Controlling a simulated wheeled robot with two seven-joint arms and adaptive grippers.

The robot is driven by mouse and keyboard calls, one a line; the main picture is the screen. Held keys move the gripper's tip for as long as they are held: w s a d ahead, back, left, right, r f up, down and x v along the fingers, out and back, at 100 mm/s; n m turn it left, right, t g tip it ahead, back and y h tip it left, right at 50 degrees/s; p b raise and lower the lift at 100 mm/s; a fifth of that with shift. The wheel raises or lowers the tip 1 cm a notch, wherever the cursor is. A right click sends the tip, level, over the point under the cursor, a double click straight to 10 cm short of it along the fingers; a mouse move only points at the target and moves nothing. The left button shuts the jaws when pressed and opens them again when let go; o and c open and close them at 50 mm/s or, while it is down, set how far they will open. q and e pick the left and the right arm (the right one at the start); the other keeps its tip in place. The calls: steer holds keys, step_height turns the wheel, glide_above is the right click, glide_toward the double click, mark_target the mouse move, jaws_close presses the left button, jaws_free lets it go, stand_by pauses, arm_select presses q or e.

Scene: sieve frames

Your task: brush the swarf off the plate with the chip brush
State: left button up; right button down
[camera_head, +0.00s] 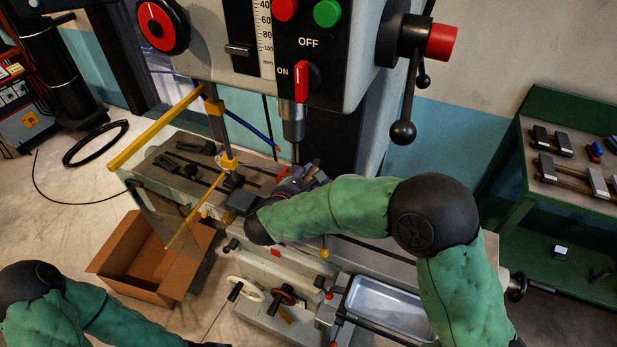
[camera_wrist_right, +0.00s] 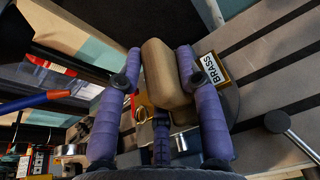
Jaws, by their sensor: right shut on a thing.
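In the right wrist view, the purple fingers of my right gripper (camera_wrist_right: 160,52) are shut on a tan rounded block (camera_wrist_right: 165,84), which looks like the chip brush's handle. Its bristles cannot be made out. In the head view my right gripper (camera_head: 303,178) is over the drill press table, below the chuck, and is partly hidden by my own arm. A yellow piece with a white BRASS label (camera_wrist_right: 211,69) shows just right of the fingers. I cannot clearly tell the plate or any swarf. My left arm is at the lower left of the head view; its gripper is out of frame.
The drill chuck (camera_head: 292,121) hangs close above my right gripper. A yellow guard frame (camera_head: 157,128) and a blue bar with a red end (camera_head: 254,131) stand to the left. An open cardboard box (camera_head: 150,255) and a metal tray (camera_head: 388,308) are lower. A green bench (camera_head: 560,160) is right.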

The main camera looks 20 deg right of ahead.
steer(key=shift+f+b, duration=0.2)
steer(key=shift+b, duration=0.1)
steer(key=shift+w+d, duration=0.1)
steer(key=shift+w+d+b, duration=1.3)
steer(key=shift+w+d, duration=0.1)
steer(key=shift+d, duration=0.15)
steer(key=shift+s+a+b, duration=0.65)
steer(key=shift+s+a, duration=0.85)
steer(key=shift+a, duration=0.15)
steer(key=shift+w+d, duration=0.1)
steer(key=shift+w+d+b, duration=1.15)
steer(key=shift+w+d, duration=0.25)
steer(key=shift+d, duration=0.15)
